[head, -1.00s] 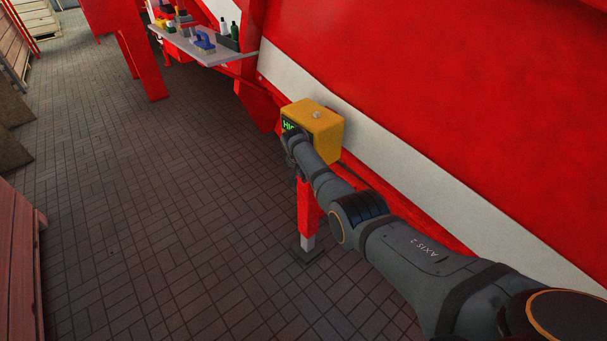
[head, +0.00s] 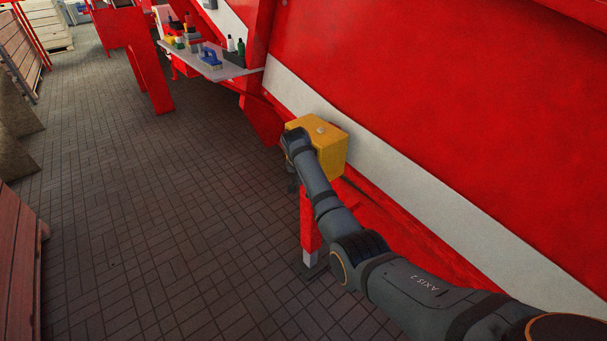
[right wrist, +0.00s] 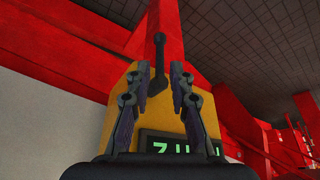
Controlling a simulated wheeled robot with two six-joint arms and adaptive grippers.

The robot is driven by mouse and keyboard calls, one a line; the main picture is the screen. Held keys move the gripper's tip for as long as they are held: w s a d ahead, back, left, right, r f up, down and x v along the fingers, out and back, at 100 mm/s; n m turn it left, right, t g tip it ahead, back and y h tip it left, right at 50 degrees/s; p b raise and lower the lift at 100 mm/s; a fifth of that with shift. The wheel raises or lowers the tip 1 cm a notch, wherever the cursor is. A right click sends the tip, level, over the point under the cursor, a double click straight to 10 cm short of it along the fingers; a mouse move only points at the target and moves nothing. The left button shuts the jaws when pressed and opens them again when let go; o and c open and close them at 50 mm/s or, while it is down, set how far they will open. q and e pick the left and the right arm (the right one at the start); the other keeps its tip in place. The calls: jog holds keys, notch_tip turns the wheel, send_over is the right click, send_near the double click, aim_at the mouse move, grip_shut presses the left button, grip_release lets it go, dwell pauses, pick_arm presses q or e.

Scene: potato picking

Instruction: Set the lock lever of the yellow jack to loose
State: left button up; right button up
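The yellow jack (head: 328,141) is a yellow box on a red post against the red machine. My right arm reaches to its front, and its wrist hides the display in the head view. In the right wrist view the yellow box (right wrist: 99,128) shows a dark display with green characters (right wrist: 168,146), only partly visible. A dark lock lever (right wrist: 159,52) with a rounded end stands on the box's face. My right gripper (right wrist: 160,80) is open, with one finger on each side of the lever's lower part. No contact with the lever is visible. My left gripper is out of view.
A grey shelf (head: 233,73) with bottles and a blue-handled brush (head: 210,58) is further back. Wooden crates (head: 17,265) stand at the left. The paved floor (head: 150,220) between is clear. The red machine wall (head: 450,110) borders the right.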

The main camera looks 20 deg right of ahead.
jog(key=v, duration=0.5)
jog(key=shift+s+r, duration=0.1)
jog(key=s+d+f+n+p, duration=0.1)
jog(key=s+f+n, duration=0.1)
jog(key=s+f, duration=0.65)
jog(key=s+f+n+g+y+p, duration=0.15)
jog(key=s+f, duration=0.25)
jog(key=f, duration=1)
jog(key=s+d+f+n+p, duration=0.1)
jog(key=s+f+p, duration=0.1)
jog(key=s+f, duration=0.7)
jog(key=s+d+f+n+p, duration=0.1)
jog(key=s+f, duration=0.4)
jog(key=s, duration=0.7)
jog(key=s+d+f+n, duration=0.1)
jog(key=s+f, duration=0.4)
jog(key=s, duration=0.7)
jog(key=s+d+f+n+p, duration=0.1)
jog(key=s+f, duration=0.4)
jog(key=s, duration=0.7)
jog(key=shift+d+g+p, duration=0.35)
jog(key=shift+d+g, duration=0.1)
jog(key=shift+d, duration=0.1)
jog(key=shift+f, duration=0.1)
